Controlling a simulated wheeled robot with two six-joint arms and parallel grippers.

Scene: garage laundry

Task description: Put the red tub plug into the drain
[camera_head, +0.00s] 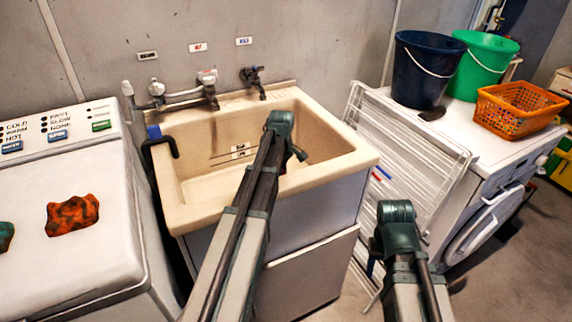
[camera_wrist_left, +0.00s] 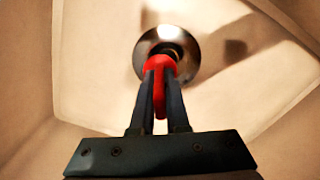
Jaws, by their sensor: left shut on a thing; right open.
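The red tub plug (camera_wrist_left: 160,65) is between the fingertips of my left gripper (camera_wrist_left: 160,78) in the left wrist view. The gripper is shut on it. The round metal drain (camera_wrist_left: 145,50) is behind the plug in the tub floor. The plug covers the near part of the drain's dark centre; its height above the drain cannot be told. In the head view my left arm reaches into the beige tub (camera_head: 195,188) and hides the plug and drain. My right gripper (camera_head: 373,268) hangs low right of the tub cabinet, mostly hidden by its own arm.
A washer with an orange-black cloth (camera_head: 72,214) stands left. A white drying rack (camera_head: 408,150) leans right of the tub. Beyond it, a machine holds a navy bucket (camera_head: 422,75), a green bucket (camera_head: 485,65) and an orange basket (camera_head: 518,105). Taps (camera_head: 208,88) are behind the tub.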

